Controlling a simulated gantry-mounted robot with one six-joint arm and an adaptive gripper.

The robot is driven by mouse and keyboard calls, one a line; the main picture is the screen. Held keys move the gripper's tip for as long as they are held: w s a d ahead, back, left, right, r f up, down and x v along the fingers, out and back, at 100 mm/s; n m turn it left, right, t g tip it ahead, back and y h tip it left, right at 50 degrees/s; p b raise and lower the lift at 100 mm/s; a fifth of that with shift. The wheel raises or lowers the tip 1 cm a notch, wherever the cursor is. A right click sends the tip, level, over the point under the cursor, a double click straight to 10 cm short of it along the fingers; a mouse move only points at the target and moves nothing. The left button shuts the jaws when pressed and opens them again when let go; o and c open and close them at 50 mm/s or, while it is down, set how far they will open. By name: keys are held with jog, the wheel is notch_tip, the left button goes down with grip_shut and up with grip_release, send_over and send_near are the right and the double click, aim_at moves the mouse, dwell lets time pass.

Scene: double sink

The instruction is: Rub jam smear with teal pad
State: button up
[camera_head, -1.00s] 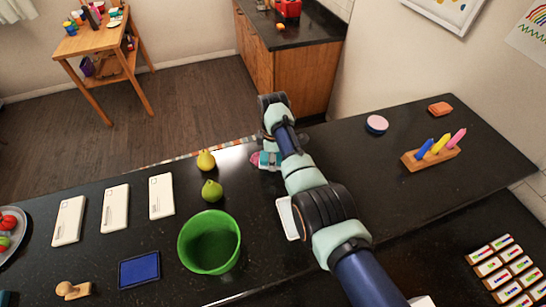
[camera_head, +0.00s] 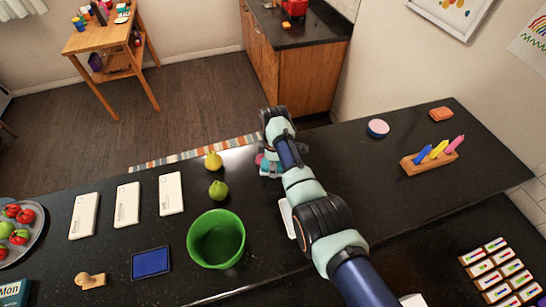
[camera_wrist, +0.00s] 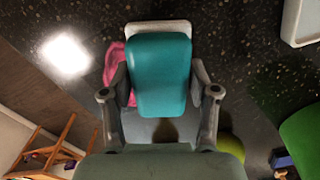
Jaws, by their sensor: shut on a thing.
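The teal pad (camera_wrist: 160,75) fills the middle of the wrist view, with a pale edge showing at its far end. My gripper (camera_wrist: 160,100) is shut on it, one finger at each side. In the head view my gripper (camera_head: 270,165) is low at the counter's far edge, right of the pears, and my arm hides most of the pad. The pink jam smear (camera_wrist: 114,62) shows on the dark counter left of the pad, partly covered by the pad and a finger. A bit of pink also shows in the head view (camera_head: 259,158). I cannot tell whether the pad touches the counter.
A yellow pear (camera_head: 213,161) and a green pear (camera_head: 218,190) stand left of my gripper. A green bowl (camera_head: 216,239) is nearer. A white tray (camera_head: 288,218) lies partly under my arm. The counter right of my arm is clear up to a pink-topped round item (camera_head: 378,128).

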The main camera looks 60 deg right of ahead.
aim_at(278, 183)
jog(key=shift+s+a+r+p, duration=0.15)
jog(key=shift+s+a+p, duration=0.4)
jog(key=shift+p, duration=0.7)
jog(key=shift+s+a+f, duration=0.1)
jog(key=shift+a+f, duration=0.05)
jog(key=shift+f, duration=0.15)
jog(key=shift+s+a+r+p, duration=0.15)
jog(key=shift+a+r+p, duration=0.05)
jog(key=shift+p, duration=0.7)
jog(key=shift+s+a+r+p, duration=0.1)
jog(key=shift+s+a+p, duration=0.3)
jog(key=shift+p, duration=0.55)
jog(key=s+a+p, duration=0.1)
jog(key=p, duration=0.1)
jog(key=shift+a+p, duration=0.1)
jog(key=shift+p, duration=0.2)
jog(key=shift+s+a+f, duration=0.2)
jog(key=shift+s+f, duration=0.05)
